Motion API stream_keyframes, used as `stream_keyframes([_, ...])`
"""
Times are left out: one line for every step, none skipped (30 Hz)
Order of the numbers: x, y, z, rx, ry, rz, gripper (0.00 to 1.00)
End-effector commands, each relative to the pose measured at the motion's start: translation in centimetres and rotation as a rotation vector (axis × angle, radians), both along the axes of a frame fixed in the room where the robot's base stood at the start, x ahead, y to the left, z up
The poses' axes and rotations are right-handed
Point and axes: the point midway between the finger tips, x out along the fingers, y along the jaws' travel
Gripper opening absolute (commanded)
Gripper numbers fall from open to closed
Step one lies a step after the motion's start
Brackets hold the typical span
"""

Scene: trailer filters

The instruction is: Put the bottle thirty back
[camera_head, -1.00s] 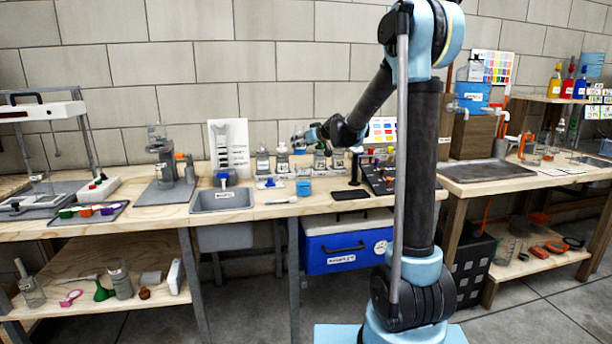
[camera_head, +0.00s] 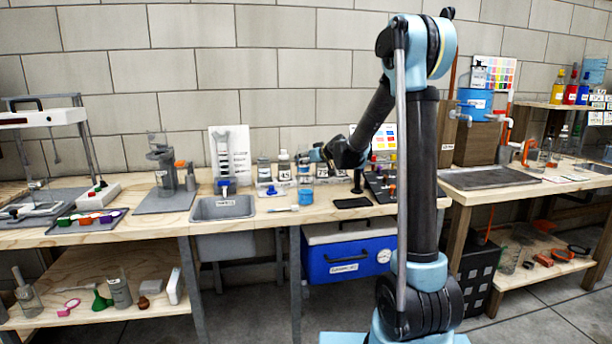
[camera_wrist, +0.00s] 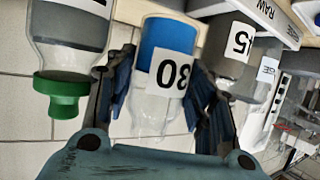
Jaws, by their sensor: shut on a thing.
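The bottle labelled 30 (camera_wrist: 167,40) has clear walls and blue contents and appears upside down in the wrist view. My gripper (camera_wrist: 161,75) is shut around it, one dark finger on each side of the label. In the head view my gripper (camera_head: 318,155) is small, at the row of bottles on the back of the left bench (camera_head: 262,215). The wrist view does not show clearly whether the bottle's base touches the surface.
In the wrist view a green-capped bottle (camera_wrist: 66,50) stands close on one side and a grey bottle (camera_wrist: 232,60) with a tilted number on the other. A rack edge marked RAW (camera_wrist: 275,15) is nearby.

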Motion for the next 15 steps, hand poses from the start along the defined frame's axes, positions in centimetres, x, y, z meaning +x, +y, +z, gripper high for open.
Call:
stream_keyframes([0.0,0.0,-0.4,0.0,0.0,0.0,0.11])
stream_keyframes([0.0,0.0,-0.6,0.0,0.0,0.0,0.11])
stream_keyframes([0.0,0.0,-0.8,0.0,0.0,0.0,0.11])
stream_keyframes([0.0,0.0,-1.0,0.0,0.0,0.0,0.11])
stream_keyframes([0.0,0.0,-1.2,0.0,0.0,0.0,0.11])
stream_keyframes([0.0,0.0,-1.7,0.0,0.0,0.0,0.11])
stream_keyframes([0.1,0.0,-2.0,0.0,0.0,0.0,0.11])
stream_keyframes([0.1,0.0,-2.5,0.0,0.0,0.0,0.11])
stream_keyframes([0.0,0.0,-3.0,0.0,0.0,0.0,0.11])
stream_keyframes([0.1,0.0,-3.4,0.0,0.0,0.0,0.11])
stream_keyframes([0.1,0.0,-3.8,0.0,0.0,0.0,0.11])
stream_keyframes([0.0,0.0,-4.2,0.0,0.0,0.0,0.11])
stream_keyframes([0.0,0.0,-4.4,0.0,0.0,-0.001,0.11])
stream_keyframes([0.0,0.0,-4.6,0.0,0.0,-0.001,0.11])
stream_keyframes([0.0,0.0,-4.8,0.0,0.0,-0.001,0.11])
